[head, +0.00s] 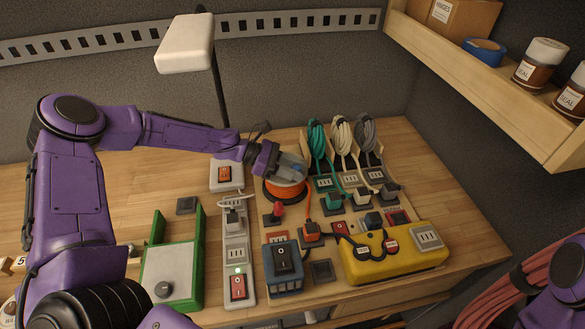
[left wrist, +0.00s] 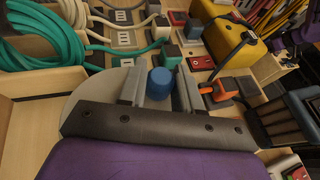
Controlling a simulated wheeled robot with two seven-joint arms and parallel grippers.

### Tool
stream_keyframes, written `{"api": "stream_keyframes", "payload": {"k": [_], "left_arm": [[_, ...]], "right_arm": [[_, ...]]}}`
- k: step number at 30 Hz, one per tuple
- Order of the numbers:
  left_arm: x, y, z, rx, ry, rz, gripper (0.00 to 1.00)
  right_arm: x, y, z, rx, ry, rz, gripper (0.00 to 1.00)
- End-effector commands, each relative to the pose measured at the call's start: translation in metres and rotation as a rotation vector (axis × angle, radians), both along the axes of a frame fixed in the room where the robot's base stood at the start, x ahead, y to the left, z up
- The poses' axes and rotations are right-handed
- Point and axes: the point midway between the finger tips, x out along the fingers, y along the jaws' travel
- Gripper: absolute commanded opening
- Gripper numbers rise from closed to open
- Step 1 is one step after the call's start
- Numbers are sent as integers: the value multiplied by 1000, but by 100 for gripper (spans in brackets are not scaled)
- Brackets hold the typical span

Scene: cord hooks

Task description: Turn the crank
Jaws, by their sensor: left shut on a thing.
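The crank is on an orange reel (head: 284,190) that stands on the board, with a pale grey disc (head: 293,164) on top. In the left wrist view a blue knob (left wrist: 160,84) stands up from the grey disc (left wrist: 84,92). My left gripper (head: 270,160) reaches in from the left over the reel. It is shut on the blue knob, with one finger on each side of it in the left wrist view (left wrist: 160,88). My right gripper does not show.
Coiled green (head: 317,142), cream (head: 341,136) and grey (head: 367,135) cords hang behind the reel. A white power strip (head: 236,254) lies to its left. A yellow box (head: 395,262) and a blue switch box (head: 283,268) stand in front. A lamp (head: 186,43) hangs above.

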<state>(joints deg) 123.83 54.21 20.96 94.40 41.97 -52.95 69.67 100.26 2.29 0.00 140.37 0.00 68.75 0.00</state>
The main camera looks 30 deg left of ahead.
Motion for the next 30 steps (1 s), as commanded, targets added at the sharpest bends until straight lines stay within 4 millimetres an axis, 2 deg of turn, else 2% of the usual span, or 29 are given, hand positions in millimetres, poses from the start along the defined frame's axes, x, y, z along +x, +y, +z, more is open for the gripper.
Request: {"api": "stream_keyframes", "payload": {"k": [1, 3, 17, 20, 27, 30], "left_arm": [[-6, -2, -8, 4, 15, -13, 37], [-6, -2, -8, 4, 15, -12, 58], [-4, 5, -1, 2, 4, -1, 58], [-9, 20, 5, 0, 1, 1, 58], [-27, 69, 27, 0, 2, -2, 58], [-32, 82, 33, 1, 4, -5, 58]], "right_arm": [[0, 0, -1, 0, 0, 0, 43], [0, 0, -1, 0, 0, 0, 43], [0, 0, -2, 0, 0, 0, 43], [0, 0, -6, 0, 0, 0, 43], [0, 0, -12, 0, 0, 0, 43], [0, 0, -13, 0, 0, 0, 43]]}}
